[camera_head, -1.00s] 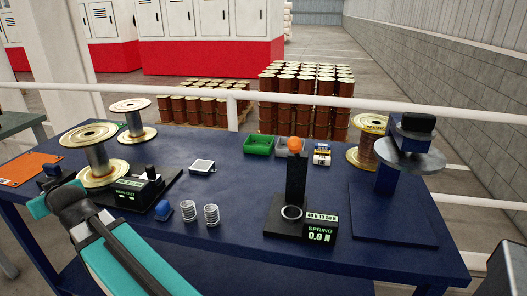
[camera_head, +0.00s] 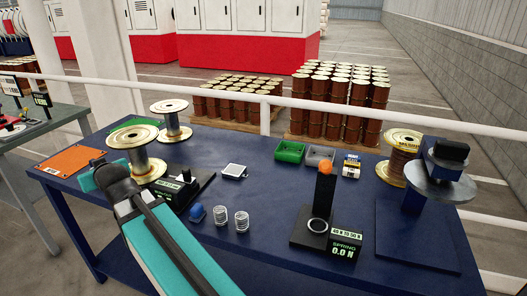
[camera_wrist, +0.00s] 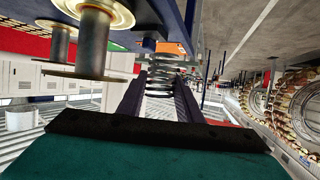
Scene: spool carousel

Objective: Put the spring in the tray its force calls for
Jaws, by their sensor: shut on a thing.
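My gripper (camera_wrist: 160,92) is shut on a coiled metal spring (camera_wrist: 160,76), held between its two dark fingers in the wrist view. In the head view my arm reaches to the left front of the table, and the fingers and held spring are hidden. Two other springs stand upright on the table, one left (camera_head: 222,216) and one right (camera_head: 242,221). The spring tester (camera_head: 325,205), a black post with an orange knob, reads 0.0 N; a small range label above is hard to read.
A large spool (camera_head: 140,158) stands near my arm on the left, with another spool (camera_head: 172,118) behind. A white pad (camera_head: 234,171) lies mid-table. A disc stand (camera_head: 440,180) is at the right.

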